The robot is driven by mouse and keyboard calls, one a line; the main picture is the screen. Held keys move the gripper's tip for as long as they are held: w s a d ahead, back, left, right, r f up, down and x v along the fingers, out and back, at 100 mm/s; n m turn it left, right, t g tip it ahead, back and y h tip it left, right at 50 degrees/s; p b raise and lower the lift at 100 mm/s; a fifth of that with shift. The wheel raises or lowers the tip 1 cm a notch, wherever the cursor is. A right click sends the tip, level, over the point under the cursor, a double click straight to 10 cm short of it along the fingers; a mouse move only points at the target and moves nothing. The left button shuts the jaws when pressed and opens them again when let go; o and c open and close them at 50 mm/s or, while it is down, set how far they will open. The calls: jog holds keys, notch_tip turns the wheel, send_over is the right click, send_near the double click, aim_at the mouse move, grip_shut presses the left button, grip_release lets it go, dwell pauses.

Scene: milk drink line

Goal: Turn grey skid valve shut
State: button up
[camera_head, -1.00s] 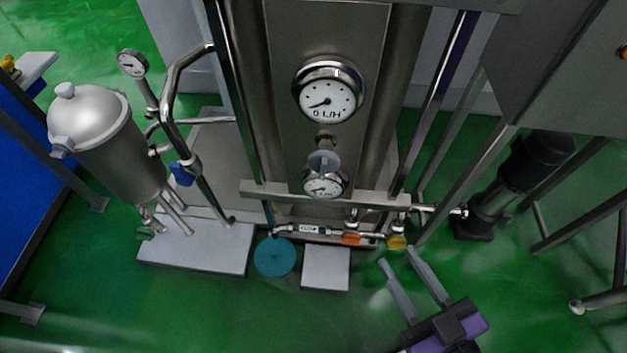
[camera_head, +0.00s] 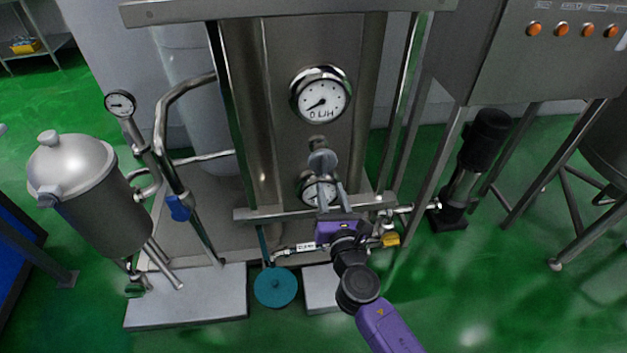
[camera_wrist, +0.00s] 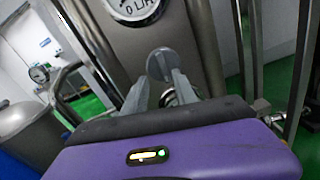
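The grey skid valve (camera_head: 322,160) has a round grey handle on the steel skid panel, between the upper and lower gauges. It also shows in the wrist view (camera_wrist: 163,62), just beyond my fingertips. My gripper (camera_head: 331,187) is in front of the lower gauge, just below the valve handle in the head view. In the wrist view its two fingers (camera_wrist: 158,80) stand apart with nothing held between them. Whether a fingertip touches the handle I cannot tell.
The upper gauge (camera_head: 322,95) sits above the valve. My gripper partly covers the lower gauge (camera_head: 308,190). A steel crossbar (camera_head: 270,214) runs beneath. A yellow valve (camera_head: 389,240) is low at the right, and a blue-handled pipe valve (camera_head: 178,207) is at the left.

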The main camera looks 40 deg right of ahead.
aim_at(326, 166)
jog(key=shift+n, duration=0.5)
jog(key=x, duration=0.8)
jog(key=shift+s+d+r, duration=0.1)
jog(key=shift+s+d, duration=0.05)
grip_shut()
